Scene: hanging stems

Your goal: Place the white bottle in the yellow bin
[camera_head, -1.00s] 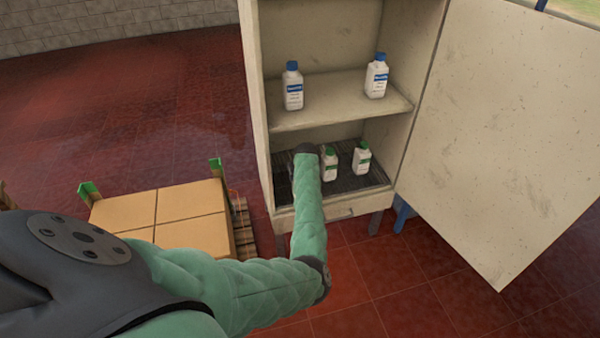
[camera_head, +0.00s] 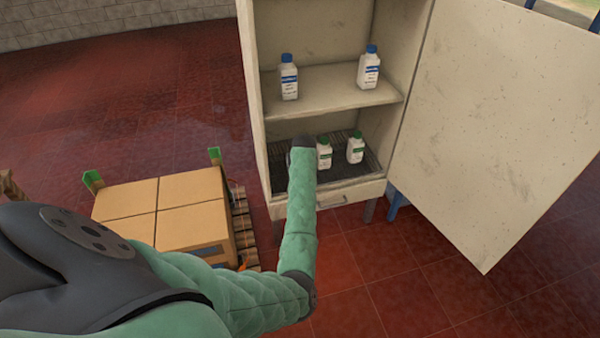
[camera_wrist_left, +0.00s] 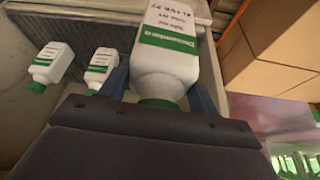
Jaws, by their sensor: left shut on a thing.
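A white bottle with a green cap and green-banded label (camera_wrist_left: 172,55) fills the middle of the left wrist view, which shows it cap down. My left gripper (camera_wrist_left: 160,85) is shut on it, one blue finger on each side near the shoulder. In the head view my left forearm reaches into the cabinet's lower compartment and hides the gripper and held bottle. Two other white green-capped bottles stand just right of my wrist, one nearer (camera_head: 324,153) and one farther right (camera_head: 355,148). I see no yellow bin. My right gripper is not in view.
The cabinet (camera_head: 335,88) is open, its door (camera_head: 490,130) swung right. Two blue-capped bottles (camera_head: 289,78) (camera_head: 369,68) stand on the upper shelf. Cardboard boxes (camera_head: 165,210) sit on a pallet left of the cabinet. The red floor beyond them is clear.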

